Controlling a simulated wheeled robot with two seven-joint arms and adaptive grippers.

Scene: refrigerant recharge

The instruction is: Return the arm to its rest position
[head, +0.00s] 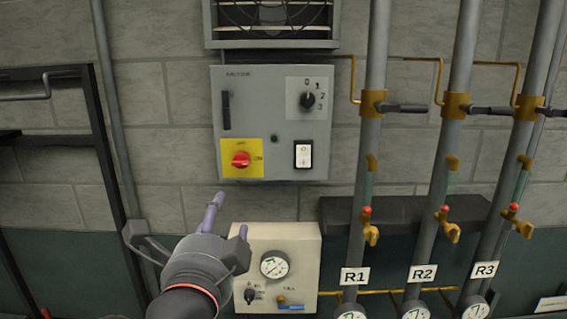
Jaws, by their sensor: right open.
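My right gripper (186,226) is in the lower left-centre of the head view, its arm coming up from the bottom edge. Its fingers are spread open and I see nothing held between them. It appears in front of the wall, left of the cream gauge box (305,240), and overlaps that box's left edge in the picture. I cannot tell how far it is from the box. My left gripper is not in view.
A grey control box (285,140) with a red knob (241,159) on yellow hangs above. Grey pipes R1 (372,150), R2 (455,130) and R3 (525,130), with valves and gauges, stand at the right. A dark frame (108,150) stands at the left.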

